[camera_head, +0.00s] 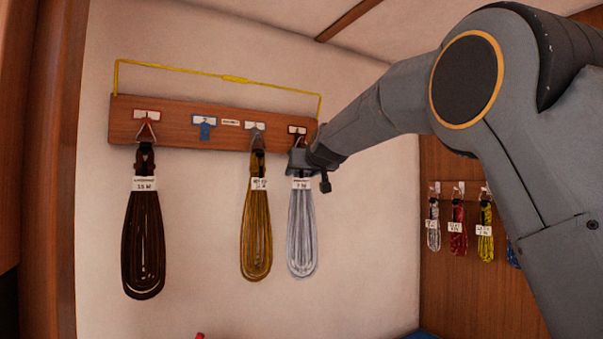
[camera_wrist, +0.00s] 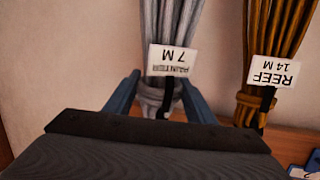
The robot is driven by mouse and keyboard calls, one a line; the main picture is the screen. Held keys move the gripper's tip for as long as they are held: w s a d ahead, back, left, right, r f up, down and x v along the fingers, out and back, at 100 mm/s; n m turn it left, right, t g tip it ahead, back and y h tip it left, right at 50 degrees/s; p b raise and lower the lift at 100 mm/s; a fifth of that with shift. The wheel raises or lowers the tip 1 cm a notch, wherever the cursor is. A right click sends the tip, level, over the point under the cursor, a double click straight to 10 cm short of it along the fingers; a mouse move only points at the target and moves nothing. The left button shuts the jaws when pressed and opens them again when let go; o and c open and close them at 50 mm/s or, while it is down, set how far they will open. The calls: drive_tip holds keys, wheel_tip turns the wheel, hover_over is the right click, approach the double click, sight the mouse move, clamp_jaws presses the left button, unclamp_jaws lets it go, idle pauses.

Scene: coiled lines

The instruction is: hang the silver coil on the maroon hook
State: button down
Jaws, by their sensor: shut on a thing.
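The silver coil (camera_head: 301,235) hangs upright below the right end of the wooden hook board, with a white tag near its top. In the wrist view its tag reads upside down as PAINTER 7 M, and the silver strands (camera_wrist: 170,22) run between my fingers. My gripper (camera_head: 299,160) is shut on the coil's neck, just under the rightmost hook position. A small dark reddish hook (camera_head: 299,133) shows below the rightmost label, mostly hidden by my gripper. I cannot tell whether the coil's loop is over it. The wrist view shows my two blue-grey fingers (camera_wrist: 160,90) either side of the neck.
The board (camera_head: 176,137) also carries a dark brown coil (camera_head: 144,245) on a red hook, an empty blue hook (camera_head: 206,131), and a gold coil (camera_head: 257,230) close left of the silver one. A yellow wire (camera_head: 200,72) arches above. Smaller coils (camera_head: 457,228) hang right.

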drive_tip(key=c, duration=0.7)
unclamp_jaws()
drive_tip(key=shift+c, duration=0.2)
drive_tip(key=shift+f, duration=0.1)
